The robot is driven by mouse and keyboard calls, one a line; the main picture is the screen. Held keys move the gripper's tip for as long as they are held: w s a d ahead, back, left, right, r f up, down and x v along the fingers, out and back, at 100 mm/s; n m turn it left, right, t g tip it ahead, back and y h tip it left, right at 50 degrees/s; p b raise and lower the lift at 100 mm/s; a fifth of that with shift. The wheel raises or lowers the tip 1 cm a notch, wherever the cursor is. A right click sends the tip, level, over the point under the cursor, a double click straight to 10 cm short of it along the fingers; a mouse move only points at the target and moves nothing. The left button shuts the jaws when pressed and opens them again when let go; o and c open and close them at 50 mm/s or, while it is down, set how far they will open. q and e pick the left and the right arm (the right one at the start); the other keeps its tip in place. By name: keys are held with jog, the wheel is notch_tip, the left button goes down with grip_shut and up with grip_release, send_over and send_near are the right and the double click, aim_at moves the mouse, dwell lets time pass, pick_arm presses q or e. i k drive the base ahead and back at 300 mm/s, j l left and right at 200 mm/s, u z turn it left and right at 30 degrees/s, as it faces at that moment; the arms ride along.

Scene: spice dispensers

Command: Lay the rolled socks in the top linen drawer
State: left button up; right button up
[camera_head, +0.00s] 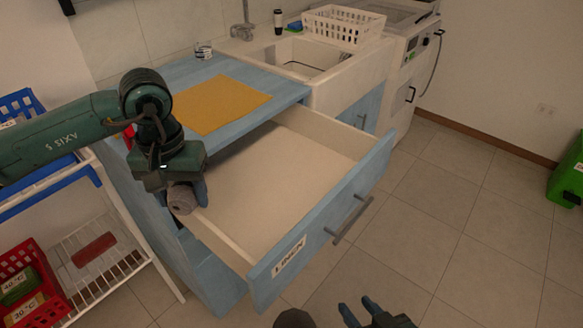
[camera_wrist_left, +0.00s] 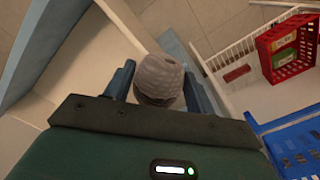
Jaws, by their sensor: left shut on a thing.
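The rolled socks (camera_head: 182,199), a grey-brown ribbed bundle, are held by my left gripper (camera_head: 190,190). They also show between the two fingers in the left wrist view (camera_wrist_left: 158,78), with the gripper (camera_wrist_left: 160,85) shut on them. The gripper is above the left side wall of the open linen drawer (camera_head: 290,190). The drawer has a blue front labelled LINEN and a bare pale bottom; it looks empty where visible. My right gripper (camera_head: 362,312) shows at the bottom edge, fingers apart, outside the drawer front.
A yellow cloth (camera_head: 219,104) lies on the blue counter above the drawer. A white rack (camera_head: 115,262) with a red basket (camera_head: 30,285) stands at left. A sink and white basket (camera_head: 342,24) are at the back.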

aim_at(323, 168)
jog(key=i+l+z, duration=0.3)
jog(key=l, duration=0.25)
jog(key=i+l+z, duration=0.25)
jog(key=i+l, duration=0.2)
